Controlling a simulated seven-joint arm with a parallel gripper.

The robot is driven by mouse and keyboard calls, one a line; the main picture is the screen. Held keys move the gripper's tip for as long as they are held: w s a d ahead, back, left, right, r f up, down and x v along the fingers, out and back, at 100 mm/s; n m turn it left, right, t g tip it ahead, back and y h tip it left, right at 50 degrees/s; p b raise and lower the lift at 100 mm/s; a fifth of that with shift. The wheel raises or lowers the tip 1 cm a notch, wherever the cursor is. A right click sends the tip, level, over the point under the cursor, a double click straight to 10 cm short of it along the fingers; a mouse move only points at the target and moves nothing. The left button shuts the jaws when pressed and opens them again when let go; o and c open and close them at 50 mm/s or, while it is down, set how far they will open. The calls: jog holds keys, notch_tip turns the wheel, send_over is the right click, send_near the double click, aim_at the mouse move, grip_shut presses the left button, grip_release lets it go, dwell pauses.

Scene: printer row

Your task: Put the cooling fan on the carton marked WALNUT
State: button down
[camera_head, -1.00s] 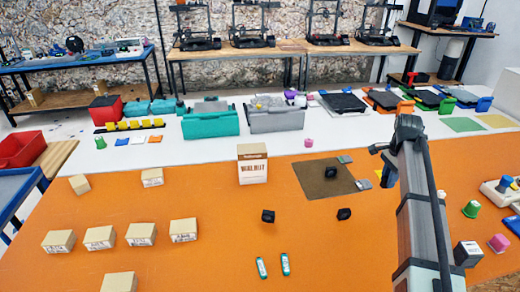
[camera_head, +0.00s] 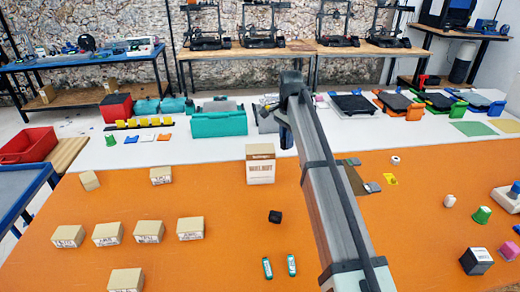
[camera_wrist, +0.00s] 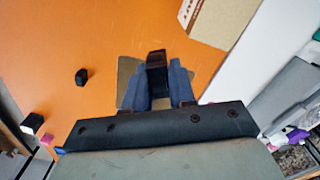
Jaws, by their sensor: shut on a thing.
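The carton marked WALNUT (camera_head: 260,170) stands upright on the orange table, left of my arm. Its cardboard side also shows at the top right of the wrist view (camera_wrist: 222,18). In the wrist view my gripper (camera_wrist: 157,80) is shut on a small black part, which looks like the cooling fan (camera_wrist: 157,68). It is apart from the carton, with the brown mat (camera_wrist: 128,70) below. Another small black part (camera_head: 275,217) lies on the table in front of the carton.
Several small cartons (camera_head: 107,234) stand on the left of the table. Teal bins (camera_head: 219,123) stand behind the WALNUT carton. A dark-and-white box (camera_head: 477,261) stands front right. Orange surface around the WALNUT carton's left is clear.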

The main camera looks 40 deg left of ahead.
send_near(260, 148)
jog(key=s+d+r, duration=0.2)
jog(key=d, duration=0.1)
jog(key=w+a+r+m, duration=0.2)
jog(key=a, duration=0.1)
jog(key=shift+s+f+m, duration=0.1)
jog(key=shift+f+m, duration=0.7)
jog(key=shift+f, duration=1.65)
jog(key=shift+s+f+m, duration=0.1)
jog(key=shift+f+m, duration=0.7)
jog(key=shift+f, duration=1.65)
jog(key=shift+f, duration=0.1)
jog(key=c, duration=0.9)
grip_release()
jog(key=shift+c, duration=0.2)
notch_tip(260, 148, up, 12)
